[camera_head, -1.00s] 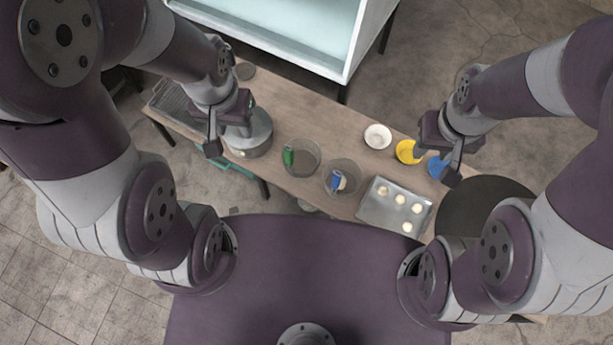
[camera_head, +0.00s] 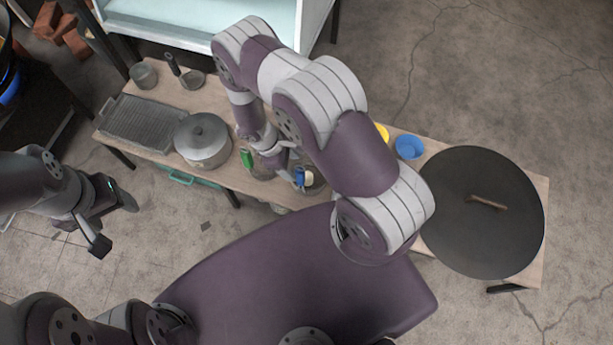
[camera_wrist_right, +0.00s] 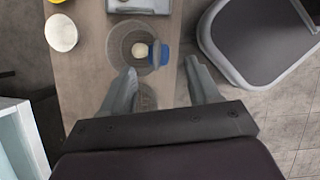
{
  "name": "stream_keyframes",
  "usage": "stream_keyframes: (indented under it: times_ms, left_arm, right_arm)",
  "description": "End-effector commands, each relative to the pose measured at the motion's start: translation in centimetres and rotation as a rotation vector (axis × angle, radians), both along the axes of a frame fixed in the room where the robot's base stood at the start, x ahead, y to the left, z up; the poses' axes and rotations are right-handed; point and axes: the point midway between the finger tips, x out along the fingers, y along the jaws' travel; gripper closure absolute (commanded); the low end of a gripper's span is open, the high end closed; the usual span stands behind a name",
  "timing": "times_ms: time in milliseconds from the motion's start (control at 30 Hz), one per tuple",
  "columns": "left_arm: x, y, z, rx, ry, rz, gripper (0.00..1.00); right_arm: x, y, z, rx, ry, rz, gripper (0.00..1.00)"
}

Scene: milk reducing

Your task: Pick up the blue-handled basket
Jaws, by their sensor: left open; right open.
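The blue-handled basket (camera_wrist_right: 124,40) is a round wire mesh basket with its blue handle (camera_wrist_right: 158,55) on the right and a pale round piece inside. In the head view its handle (camera_head: 301,178) shows beside my right arm, which hides much of the basket. My right gripper (camera_wrist_right: 161,68) is open, its fingers pointing toward the basket's near side and handle, with nothing between them held. In the head view my right gripper (camera_head: 285,162) is over the baskets, partly hidden. My left gripper (camera_head: 114,222) is open and empty, off the table at the left.
A green-handled basket (camera_head: 247,159) stands left of the blue-handled one. A lidded pot (camera_head: 202,140), a grill tray (camera_head: 143,122), a blue bowl (camera_head: 408,147) and a large dark round lid (camera_head: 480,235) are on the table. A white bowl (camera_wrist_right: 61,32) shows in the wrist view.

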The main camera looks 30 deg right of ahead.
Motion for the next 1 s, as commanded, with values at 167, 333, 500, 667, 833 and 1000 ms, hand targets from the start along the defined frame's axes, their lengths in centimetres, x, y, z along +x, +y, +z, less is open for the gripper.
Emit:
stream_keyframes:
  times_ms: [167, 333, 500, 667, 833, 1000]
  left_arm:
    - [0.0, 0.0, 0.2, 0.000, 0.000, 0.000, 0.35]
    - [0.0, 0.0, 0.1, 0.000, 0.000, 0.000, 0.35]
    - [0.0, 0.0, 0.1, 0.000, 0.000, 0.000, 0.35]
    - [0.0, 0.0, 0.1, 0.000, 0.000, 0.000, 0.35]
    - [0.0, 0.0, 0.1, 0.000, 0.000, 0.000, 0.35]
    - [0.0, 0.0, 0.1, 0.000, 0.000, 0.000, 0.35]
  right_arm:
    - [-1.1, -1.5, -2.5, 0.000, 0.002, -0.003, 0.39]
    - [-1.6, -2.1, -4.5, 0.000, -0.001, -0.002, 0.39]
    - [-1.5, -2.2, -4.6, 0.001, -0.003, -0.001, 0.39]
    - [-1.5, -2.2, -4.6, 0.001, -0.002, -0.003, 0.78]
    - [-1.5, -2.2, -4.5, 0.000, -0.003, -0.002, 0.98]
    - [-1.5, -2.1, -4.5, 0.000, -0.003, -0.002, 1.00]
